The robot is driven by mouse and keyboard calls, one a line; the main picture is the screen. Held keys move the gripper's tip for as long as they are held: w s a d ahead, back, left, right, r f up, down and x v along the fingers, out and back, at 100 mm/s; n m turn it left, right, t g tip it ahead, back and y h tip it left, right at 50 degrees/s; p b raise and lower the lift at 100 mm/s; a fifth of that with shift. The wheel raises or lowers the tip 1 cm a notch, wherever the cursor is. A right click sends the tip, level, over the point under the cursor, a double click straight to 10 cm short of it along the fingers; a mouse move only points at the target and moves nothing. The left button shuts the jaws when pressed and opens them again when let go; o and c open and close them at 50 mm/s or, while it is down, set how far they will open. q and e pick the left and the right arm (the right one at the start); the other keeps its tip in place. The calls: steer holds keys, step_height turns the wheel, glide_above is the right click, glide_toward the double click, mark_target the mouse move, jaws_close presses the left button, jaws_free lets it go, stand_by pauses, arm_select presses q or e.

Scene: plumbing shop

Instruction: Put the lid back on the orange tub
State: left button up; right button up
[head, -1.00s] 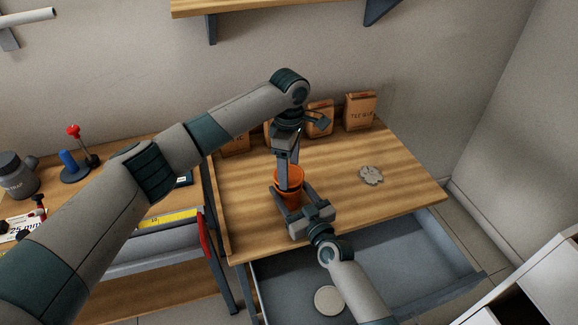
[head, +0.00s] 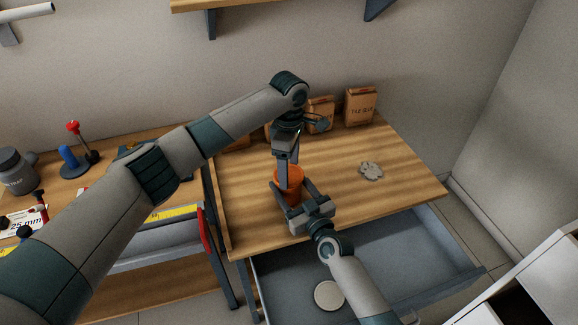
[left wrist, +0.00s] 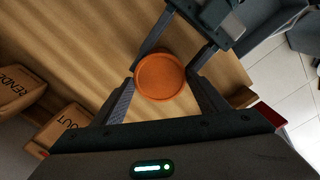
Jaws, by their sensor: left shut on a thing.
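The orange tub (head: 292,198) stands on the wooden bench top, near its front edge. My right gripper (head: 295,200) reaches in from the front, with one finger on each side of the tub. My left gripper (head: 284,180) points down from above, directly over the tub. In the left wrist view its fingertips are at opposite sides of a round orange lid (left wrist: 160,76), which it is shut on. The lid lies flat over the tub and hides its opening. I cannot tell whether it is fully seated.
A pale round disc (head: 328,295) lies in the open drawer (head: 390,262) below the bench. A grey cog-shaped piece (head: 371,171) lies right of the tub. Brown paper bags (head: 361,106) stand along the back. The bench's right side is mostly clear.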

arm_select(q)
steer(key=shift+f, duration=0.6)
stand_by(0.6)
steer(key=o, duration=1.1)
step_height(320, 180, up, 12)
arm_select(e)
steer(key=o, duration=1.6)
